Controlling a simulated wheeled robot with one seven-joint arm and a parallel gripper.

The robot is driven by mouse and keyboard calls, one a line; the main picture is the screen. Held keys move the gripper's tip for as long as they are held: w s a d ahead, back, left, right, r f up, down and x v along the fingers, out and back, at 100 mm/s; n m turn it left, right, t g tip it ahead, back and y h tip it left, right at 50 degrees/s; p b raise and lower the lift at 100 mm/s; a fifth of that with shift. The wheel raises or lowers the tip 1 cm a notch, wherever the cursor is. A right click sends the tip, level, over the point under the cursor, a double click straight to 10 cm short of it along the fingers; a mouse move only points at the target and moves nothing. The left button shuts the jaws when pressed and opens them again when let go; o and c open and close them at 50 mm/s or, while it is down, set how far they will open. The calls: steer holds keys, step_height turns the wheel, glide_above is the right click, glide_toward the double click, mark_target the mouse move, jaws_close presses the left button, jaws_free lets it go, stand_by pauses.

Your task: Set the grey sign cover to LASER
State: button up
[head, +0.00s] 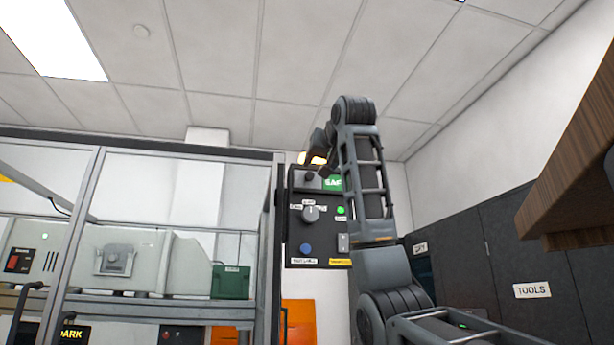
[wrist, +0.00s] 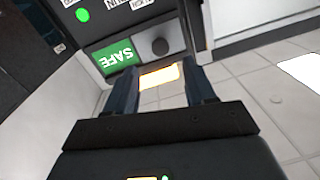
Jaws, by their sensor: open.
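The sign on the dark control panel shows a green SAFE face (head: 333,184), which also shows in the wrist view (wrist: 117,56). The grey sign cover (head: 306,181) sits beside it, left of SAFE in the head view. In the wrist view the cover (wrist: 146,38) is right of SAFE and bears a round dark knob (wrist: 160,46). Any wording under the cover is hidden. My gripper (head: 316,150) is above the sign in the head view. In the wrist view its fingers (wrist: 163,78) are apart and empty, short of the cover and knob.
A glowing amber lamp (head: 312,158) is close to my gripper, and its glow shows between the fingers in the wrist view. Below the sign, the panel (head: 325,235) carries a rotary knob (head: 311,213), a blue button (head: 305,249) and a switch (head: 343,242). A framed enclosure (head: 180,152) stands left.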

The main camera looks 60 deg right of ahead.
mark_target(310, 175)
steer(key=p+x, duration=0.2)
steer(key=x, duration=0.4)
steer(key=shift+w+d+r+p, duration=0.1)
steer(key=shift+d+p, duration=0.05)
steer(key=shift+p, duration=0.2)
steer(key=shift+w+d, duration=0.4)
jaws_close()
